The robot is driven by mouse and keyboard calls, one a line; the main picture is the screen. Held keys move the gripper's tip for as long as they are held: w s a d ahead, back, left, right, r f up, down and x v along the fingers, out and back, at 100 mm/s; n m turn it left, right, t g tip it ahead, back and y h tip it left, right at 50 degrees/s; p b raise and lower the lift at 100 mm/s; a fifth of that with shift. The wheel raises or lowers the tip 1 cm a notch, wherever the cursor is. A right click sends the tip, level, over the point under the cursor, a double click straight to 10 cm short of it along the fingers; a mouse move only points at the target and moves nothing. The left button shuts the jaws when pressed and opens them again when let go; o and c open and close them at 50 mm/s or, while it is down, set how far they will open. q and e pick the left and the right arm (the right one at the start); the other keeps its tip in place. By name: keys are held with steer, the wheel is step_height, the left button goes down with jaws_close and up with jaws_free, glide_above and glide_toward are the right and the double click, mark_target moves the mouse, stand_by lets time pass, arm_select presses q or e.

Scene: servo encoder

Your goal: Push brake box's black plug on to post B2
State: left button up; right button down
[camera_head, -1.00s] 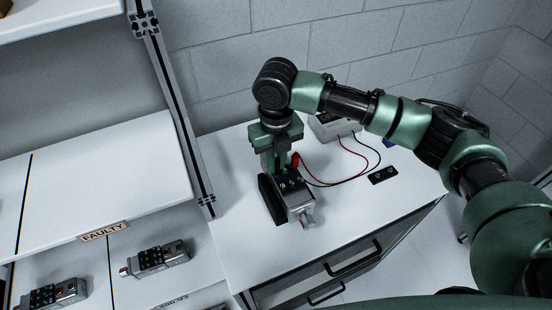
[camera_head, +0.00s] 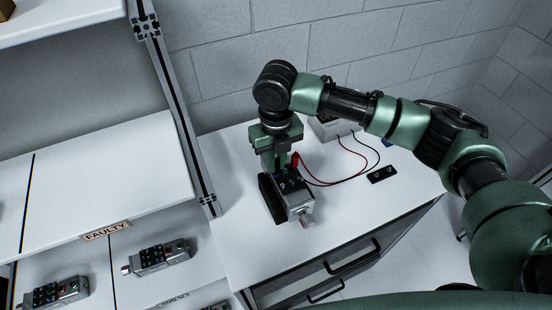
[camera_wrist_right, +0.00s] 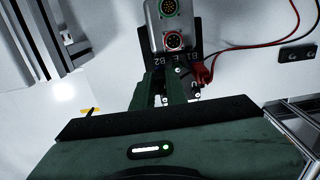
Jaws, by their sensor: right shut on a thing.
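The grey servo unit (camera_head: 294,203) lies on the bench with a black plate (camera_head: 267,197) at its end. My right gripper (camera_head: 277,173) points down at this end, shut on the black plug, which the fingers hide. I cannot tell how the plug sits relative to post B2. A red plug (camera_head: 296,160) is close beside the fingers; it also shows in the wrist view (camera_wrist_right: 202,75). The brake box (camera_head: 330,127) stands behind. My left gripper is not in view.
Red (camera_head: 345,147) and black (camera_head: 379,160) leads curve across the bench from the brake box. A small black socket strip (camera_head: 382,175) lies at right. The bench front (camera_head: 240,245) is clear. A shelf rack with an upright post (camera_head: 178,105) stands left.

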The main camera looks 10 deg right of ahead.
steer(key=shift+f, duration=0.15)
stand_by(0.4)
steer(key=c, duration=1.3)
jaws_free()
steer(key=shift+c, duration=0.2)
steer(key=shift+r+p, duration=1.1)
steer(key=shift+r, duration=2.45)
steer(key=shift+f, duration=0.1)
